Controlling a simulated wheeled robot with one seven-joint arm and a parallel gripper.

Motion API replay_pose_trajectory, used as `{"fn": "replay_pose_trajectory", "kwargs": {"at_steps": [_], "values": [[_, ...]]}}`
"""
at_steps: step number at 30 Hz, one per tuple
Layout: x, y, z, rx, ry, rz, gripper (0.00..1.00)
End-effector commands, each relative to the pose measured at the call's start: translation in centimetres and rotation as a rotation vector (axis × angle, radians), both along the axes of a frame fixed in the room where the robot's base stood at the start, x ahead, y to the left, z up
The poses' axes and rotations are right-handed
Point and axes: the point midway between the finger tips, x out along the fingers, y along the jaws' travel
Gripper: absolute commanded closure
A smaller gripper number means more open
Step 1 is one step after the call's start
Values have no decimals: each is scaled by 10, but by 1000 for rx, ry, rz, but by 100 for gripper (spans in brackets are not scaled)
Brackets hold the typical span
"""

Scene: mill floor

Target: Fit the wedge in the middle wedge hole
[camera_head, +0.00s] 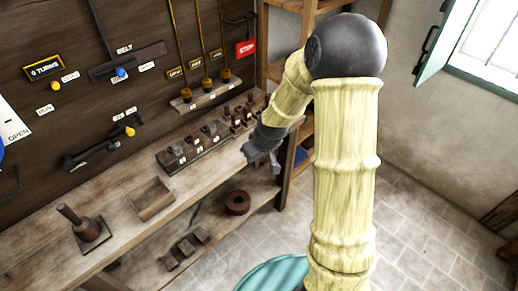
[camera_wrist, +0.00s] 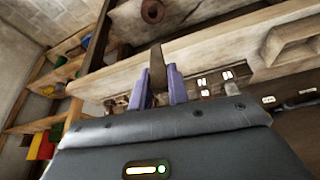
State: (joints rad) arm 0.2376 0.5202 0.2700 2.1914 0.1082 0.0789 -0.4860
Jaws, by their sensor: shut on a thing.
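My gripper (camera_head: 264,160) is at the front edge of the workbench, near its far end, in the head view. In the wrist view its two purple fingers (camera_wrist: 158,88) are closed on a flat dark brown wedge (camera_wrist: 157,62), which sticks out beyond the fingertips. The wedge cannot be made out clearly in the head view. A dark wooden block row (camera_head: 196,146) with white labels lies on the bench left of my gripper. White-labelled parts (camera_wrist: 215,82) show right of the fingers in the wrist view. I cannot tell which hole is the middle wedge hole.
A wooden tray (camera_head: 151,198) and a mallet-like tool on a square base (camera_head: 90,233) stand on the bench (camera_head: 118,222). A brown ring (camera_head: 237,202) and small blocks lie on the shelf below. Levers and a red stop sign (camera_head: 245,48) are on the wall board.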

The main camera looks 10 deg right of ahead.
Motion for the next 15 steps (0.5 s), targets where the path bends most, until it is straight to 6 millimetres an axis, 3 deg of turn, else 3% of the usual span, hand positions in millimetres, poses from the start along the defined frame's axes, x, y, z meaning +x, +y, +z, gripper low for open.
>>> {"fn": "replay_pose_trajectory", "kwargs": {"at_steps": [8,15], "values": [[1,1,-66,0,7,-128,100],[-12,-9,-129,1,12,-250,100]]}}
